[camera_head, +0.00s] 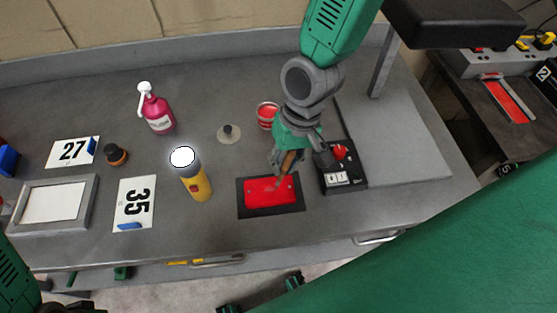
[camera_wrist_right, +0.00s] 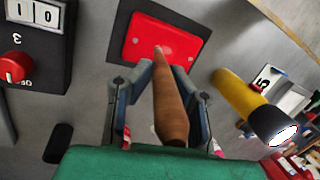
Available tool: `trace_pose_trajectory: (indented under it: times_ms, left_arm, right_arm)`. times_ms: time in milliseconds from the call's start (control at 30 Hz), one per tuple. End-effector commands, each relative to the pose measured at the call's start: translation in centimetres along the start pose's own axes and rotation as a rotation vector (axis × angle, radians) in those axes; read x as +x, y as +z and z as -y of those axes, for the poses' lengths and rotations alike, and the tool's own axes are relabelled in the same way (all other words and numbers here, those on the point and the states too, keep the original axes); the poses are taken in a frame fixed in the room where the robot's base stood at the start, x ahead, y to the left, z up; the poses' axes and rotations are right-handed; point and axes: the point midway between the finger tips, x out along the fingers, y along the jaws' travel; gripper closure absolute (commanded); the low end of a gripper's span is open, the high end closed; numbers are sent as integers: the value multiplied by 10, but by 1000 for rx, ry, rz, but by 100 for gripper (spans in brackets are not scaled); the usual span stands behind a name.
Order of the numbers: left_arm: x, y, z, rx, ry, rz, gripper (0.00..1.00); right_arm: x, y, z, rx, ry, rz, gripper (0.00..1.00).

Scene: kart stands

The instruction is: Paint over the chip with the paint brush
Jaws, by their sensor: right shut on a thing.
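A red panel (camera_head: 258,201) lies on a dark mat (camera_head: 244,212) near the front of the workbench. In the right wrist view the red panel (camera_wrist_right: 140,33) is just beyond my fingers. My right gripper (camera_head: 287,158) is shut on the paint brush (camera_wrist_right: 170,105), held by its brown wooden handle. The brush (camera_head: 289,161) points down at the panel. Its tip overlaps the panel's face; I cannot tell whether it touches. A small pale mark beside the tip may be the chip, too small to be sure. My left gripper is not in view; only part of my left arm shows.
A black box with a red knob (camera_head: 340,151) stands close right of the panel. A red paint can (camera_head: 267,113) is behind. A yellow flashlight (camera_head: 198,187) stands left, with a pink bottle (camera_head: 157,114) farther back. Number cards and a framed tray (camera_head: 91,195) lie farther left.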

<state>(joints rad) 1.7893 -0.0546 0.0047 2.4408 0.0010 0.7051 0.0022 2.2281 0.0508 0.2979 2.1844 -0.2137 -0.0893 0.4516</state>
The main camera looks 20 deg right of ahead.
Motion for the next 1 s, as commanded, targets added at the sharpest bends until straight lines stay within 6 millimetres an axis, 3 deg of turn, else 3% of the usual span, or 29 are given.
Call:
trace_pose_trajectory:
  times_ms: [1000]
  left_arm:
    - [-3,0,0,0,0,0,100]
  right_arm:
    - [4,-3,14,0,0,0,100]
